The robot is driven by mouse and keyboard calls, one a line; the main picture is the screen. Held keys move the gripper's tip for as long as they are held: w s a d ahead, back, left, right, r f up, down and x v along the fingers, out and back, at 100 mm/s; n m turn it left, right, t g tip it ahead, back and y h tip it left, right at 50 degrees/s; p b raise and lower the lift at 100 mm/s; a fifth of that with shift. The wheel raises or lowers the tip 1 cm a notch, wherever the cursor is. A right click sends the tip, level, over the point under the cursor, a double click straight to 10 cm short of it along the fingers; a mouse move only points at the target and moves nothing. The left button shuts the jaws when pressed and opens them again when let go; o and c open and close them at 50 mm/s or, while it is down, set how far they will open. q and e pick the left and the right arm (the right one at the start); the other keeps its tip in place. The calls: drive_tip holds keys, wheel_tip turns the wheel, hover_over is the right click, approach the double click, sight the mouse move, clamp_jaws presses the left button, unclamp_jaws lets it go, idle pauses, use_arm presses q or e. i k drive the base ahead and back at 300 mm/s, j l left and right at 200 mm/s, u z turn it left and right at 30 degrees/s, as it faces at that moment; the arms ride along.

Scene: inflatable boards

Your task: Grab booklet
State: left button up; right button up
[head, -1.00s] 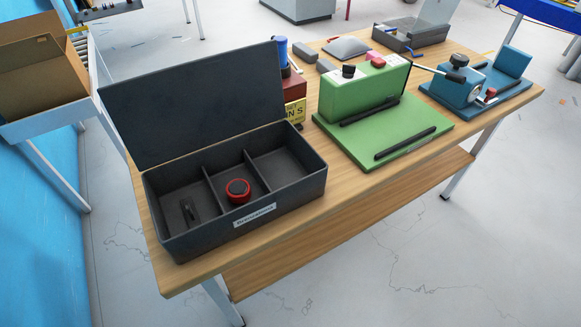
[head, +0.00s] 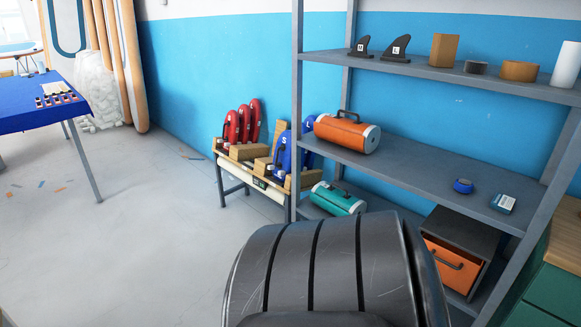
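I cannot make out a thing that is clearly a booklet. A small flat blue and white item (head: 502,203) lies on the middle shelf at the right, and it is too small to tell whether it is a booklet or a packet. A small round blue thing (head: 463,186) lies just left of it. Neither of my grippers is in view.
A grey metal shelf unit (head: 430,172) holds an orange cylindrical bag (head: 347,133), a teal one (head: 337,198) and an orange drawer (head: 452,262). A large black ribbed curved shape (head: 315,265) fills the bottom centre.

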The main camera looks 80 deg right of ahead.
sight(504, 203)
drive_tip(key=z, duration=3.45)
